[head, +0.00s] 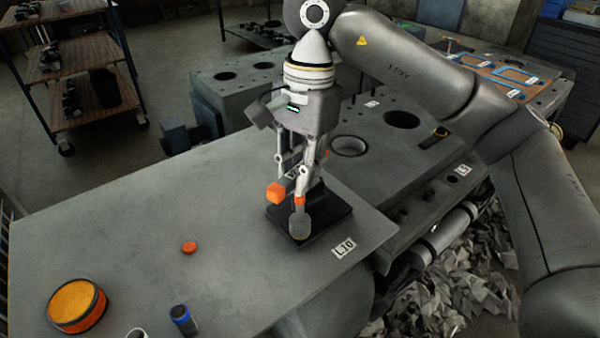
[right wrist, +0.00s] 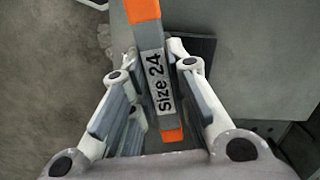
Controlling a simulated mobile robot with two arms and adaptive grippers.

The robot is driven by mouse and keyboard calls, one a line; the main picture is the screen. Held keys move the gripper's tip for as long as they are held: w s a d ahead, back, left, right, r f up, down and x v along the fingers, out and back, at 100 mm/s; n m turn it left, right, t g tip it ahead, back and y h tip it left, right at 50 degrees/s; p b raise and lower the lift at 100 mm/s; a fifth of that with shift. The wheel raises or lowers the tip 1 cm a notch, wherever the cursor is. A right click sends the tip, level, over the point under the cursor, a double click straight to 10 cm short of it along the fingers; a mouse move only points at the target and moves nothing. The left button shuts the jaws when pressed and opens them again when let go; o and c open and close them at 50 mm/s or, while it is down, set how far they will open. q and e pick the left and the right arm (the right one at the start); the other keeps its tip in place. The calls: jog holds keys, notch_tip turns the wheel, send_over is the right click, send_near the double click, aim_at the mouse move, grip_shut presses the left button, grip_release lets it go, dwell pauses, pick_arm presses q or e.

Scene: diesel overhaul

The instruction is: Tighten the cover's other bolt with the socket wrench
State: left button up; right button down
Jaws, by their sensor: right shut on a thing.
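My right gripper (head: 297,185) is shut on the socket wrench, whose orange end (head: 276,193) shows at the fingers. In the right wrist view the wrench (right wrist: 158,85) has a grey handle marked "Size 24" and orange ends, and lies between the finger linkages of my gripper (right wrist: 158,65). A grey part with an orange band (head: 299,222) hangs below the fingers, in front of a black square plate (head: 325,221) on the grey table. I cannot tell whether it touches the plate. I cannot make out the cover or its bolts. My left gripper is out of view.
The grey table (head: 140,235) holds an orange round container (head: 77,306), a small orange cap (head: 189,247) and a dark blue-topped cylinder (head: 183,319). A grey block with round bores (head: 375,150) stands behind. A shelf cart (head: 75,60) is at the far left.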

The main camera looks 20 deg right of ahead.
jog(key=m+b, duration=0.1)
jog(key=m, duration=0.4)
jog(key=shift+m+t, duration=0.3)
jog(key=shift+t, duration=0.1)
jog(key=m+b, duration=0.2)
jog(key=m, duration=0.4)
jog(key=shift+f+m+t, duration=0.1)
jog(key=shift+m+t, duration=0.2)
jog(key=m+b, duration=0.1)
jog(key=m, duration=0.4)
jog(key=shift+m+t, duration=0.3)
jog(key=m+h+b, duration=0.1)
jog(key=m, duration=0.3)
jog(key=shift+m, duration=1.3)
